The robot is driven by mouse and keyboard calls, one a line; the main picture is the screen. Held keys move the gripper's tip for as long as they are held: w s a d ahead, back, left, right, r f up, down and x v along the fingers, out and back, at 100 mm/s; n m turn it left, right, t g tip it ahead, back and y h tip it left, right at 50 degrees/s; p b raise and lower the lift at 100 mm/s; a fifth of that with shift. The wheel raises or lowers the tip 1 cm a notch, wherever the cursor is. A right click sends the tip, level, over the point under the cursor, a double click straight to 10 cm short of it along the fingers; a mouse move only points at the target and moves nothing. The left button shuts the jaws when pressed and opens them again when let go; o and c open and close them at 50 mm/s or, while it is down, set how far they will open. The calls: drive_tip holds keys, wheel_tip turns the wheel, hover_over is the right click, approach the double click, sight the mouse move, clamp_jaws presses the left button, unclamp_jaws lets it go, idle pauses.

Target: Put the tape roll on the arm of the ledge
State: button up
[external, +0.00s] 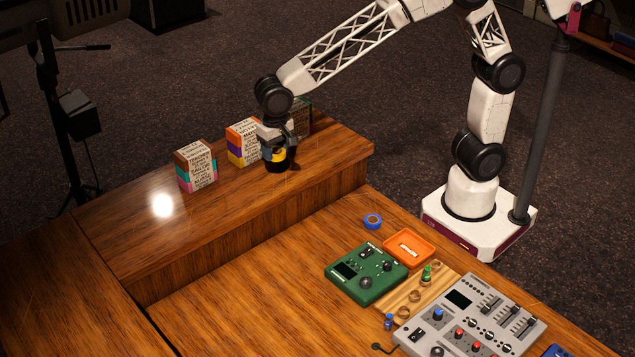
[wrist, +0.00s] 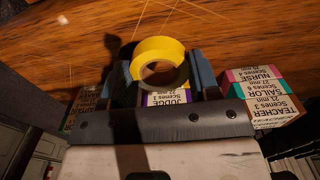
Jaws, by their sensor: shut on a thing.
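A yellow tape roll (wrist: 160,52) is between the two fingers of my gripper (wrist: 163,75) in the wrist view. In the external view my gripper (external: 278,152) is low over the back stretch of the raised wooden ledge (external: 235,190), shut on the roll, whose yellow (external: 279,155) shows between dark parts. I cannot tell whether the roll touches the wood. The ledge turns at a seam on the left into an arm (external: 50,290) that runs toward the front. The top of this arm looks bare.
Stacked labelled boxes stand on the ledge: one left of my gripper (external: 196,168), one close beside it (external: 241,142), one partly hidden behind (external: 303,117). The lower desk holds a blue ring (external: 372,221), a green device (external: 366,273), an orange tray (external: 431,255) and a grey mixer (external: 440,330).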

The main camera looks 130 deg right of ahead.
drive_tip(key=shift+w+d+f, duration=0.15)
drive_tip(key=shift+f, duration=2.4)
drive_tip(key=shift+w, duration=0.1)
hover_over(225, 196)
drive_tip(key=shift+f, duration=0.75)
drive_tip(key=shift+f, duration=1.75)
drive_tip(key=shift+f, duration=0.2)
drive_tip(key=o, duration=0.9)
